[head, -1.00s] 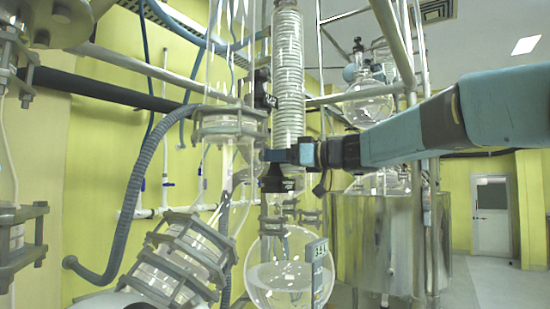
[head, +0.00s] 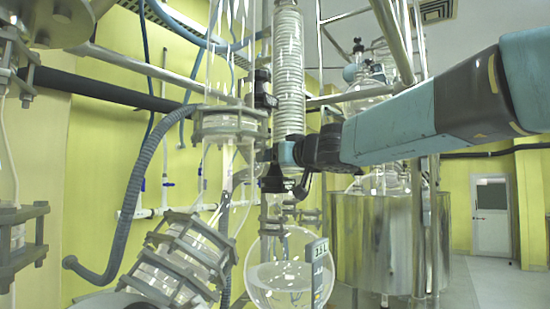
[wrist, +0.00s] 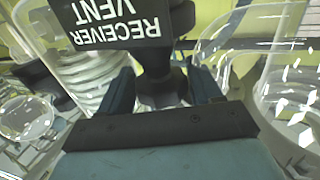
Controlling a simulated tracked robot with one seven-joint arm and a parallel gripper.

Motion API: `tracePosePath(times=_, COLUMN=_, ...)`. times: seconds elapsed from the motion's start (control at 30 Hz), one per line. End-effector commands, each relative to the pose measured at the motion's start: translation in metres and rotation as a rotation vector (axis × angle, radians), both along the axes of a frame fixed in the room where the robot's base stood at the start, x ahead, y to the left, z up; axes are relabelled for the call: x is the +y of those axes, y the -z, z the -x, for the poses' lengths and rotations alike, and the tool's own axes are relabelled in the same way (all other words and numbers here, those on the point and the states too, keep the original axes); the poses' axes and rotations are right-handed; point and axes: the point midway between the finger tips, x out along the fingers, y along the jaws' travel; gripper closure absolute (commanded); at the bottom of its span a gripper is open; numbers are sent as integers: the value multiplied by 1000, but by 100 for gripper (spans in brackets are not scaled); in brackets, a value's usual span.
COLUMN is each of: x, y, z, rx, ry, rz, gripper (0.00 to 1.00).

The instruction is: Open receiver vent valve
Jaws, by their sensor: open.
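The receiver vent valve shows in the wrist view as a dark stem and body (wrist: 155,62) below a black label plate (wrist: 115,20), which reads RECEIVER VENT upside down. My gripper (wrist: 163,85) is open, with one finger on each side of the dark valve part. Whether the fingers touch it cannot be told. In the head view, my gripper (head: 275,155) is at the lower end of the coiled glass condenser (head: 289,75), above the round receiver flask (head: 285,270).
A clamped glass joint (head: 185,260) and a grey hose (head: 140,190) are left of the flask. A steel vessel (head: 375,235) stands behind on the right, with metal poles near my arm. Glassware is close on both sides in the wrist view.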

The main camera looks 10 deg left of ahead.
Motion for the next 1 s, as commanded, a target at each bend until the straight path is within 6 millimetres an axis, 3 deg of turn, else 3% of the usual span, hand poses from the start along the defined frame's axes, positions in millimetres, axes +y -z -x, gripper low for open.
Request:
tracePosePath(times=0.03, x=2, y=-8, z=4, rx=-9, ry=-7, rz=-10, gripper=30)
tracePosePath(times=0.1, x=2, y=-8, z=4, rx=-9, ry=-7, rz=-10, gripper=41)
tracePosePath(times=0.37, x=1, y=-8, z=3, rx=-9, ry=-6, rz=-10, gripper=66)
tracePosePath(times=0.57, x=0, y=-8, z=1, rx=-11, ry=-48, rz=-9, gripper=67)
tracePosePath(times=1.0, x=-1, y=-7, z=0, rx=-9, ry=-352, rz=-9, gripper=69)
